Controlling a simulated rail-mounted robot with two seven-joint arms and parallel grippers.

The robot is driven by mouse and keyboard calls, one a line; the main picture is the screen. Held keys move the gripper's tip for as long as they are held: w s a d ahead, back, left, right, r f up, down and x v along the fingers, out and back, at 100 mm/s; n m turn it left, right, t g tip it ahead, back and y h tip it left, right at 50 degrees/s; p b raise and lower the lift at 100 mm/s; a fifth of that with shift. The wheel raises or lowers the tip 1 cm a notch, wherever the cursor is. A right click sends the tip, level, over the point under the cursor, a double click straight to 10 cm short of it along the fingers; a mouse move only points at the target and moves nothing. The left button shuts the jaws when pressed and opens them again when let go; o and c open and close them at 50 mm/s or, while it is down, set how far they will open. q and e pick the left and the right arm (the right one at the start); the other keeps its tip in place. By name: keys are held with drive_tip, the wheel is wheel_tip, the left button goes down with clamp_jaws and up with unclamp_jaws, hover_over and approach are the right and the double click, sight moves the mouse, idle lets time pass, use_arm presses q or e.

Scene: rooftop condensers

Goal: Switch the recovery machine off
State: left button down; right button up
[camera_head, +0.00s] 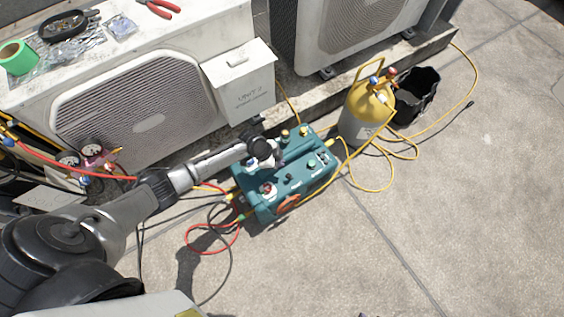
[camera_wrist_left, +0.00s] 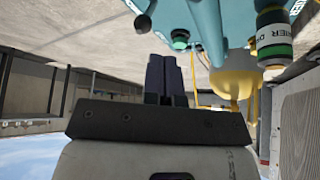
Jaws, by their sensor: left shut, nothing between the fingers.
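The recovery machine (camera_head: 296,182) is a teal box on the concrete, with knobs, small buttons and hose fittings on its top. It also shows upside down at the top of the left wrist view (camera_wrist_left: 215,12). My left gripper (camera_head: 272,157) is over the machine's upper left part, its fingers hard to make out there. In the left wrist view its dark fingers (camera_wrist_left: 165,72) are together with nothing between them. A black knob (camera_wrist_left: 142,23) and a green button (camera_wrist_left: 180,38) show near them; I cannot tell whether they touch. I cannot tell which control is the power switch. My right gripper is not in view.
A grey and yellow gas cylinder (camera_head: 365,112) stands right of the machine, before a black bucket (camera_head: 418,98). Yellow, red and black hoses lie around the machine. A condenser unit (camera_head: 140,110) stands behind it on the left. The concrete at right is clear.

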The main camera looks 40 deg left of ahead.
use_arm(q)
drive_tip(key=p+v, duration=0.1)
drive_tip(key=v, duration=0.1)
drive_tip(key=p+v, duration=0.2)
drive_tip(key=v, duration=0.1)
drive_tip(key=shift+s+a+r, duration=0.15)
drive_tip(key=shift+s+a, duration=0.1)
drive_tip(key=shift+s, duration=0.05)
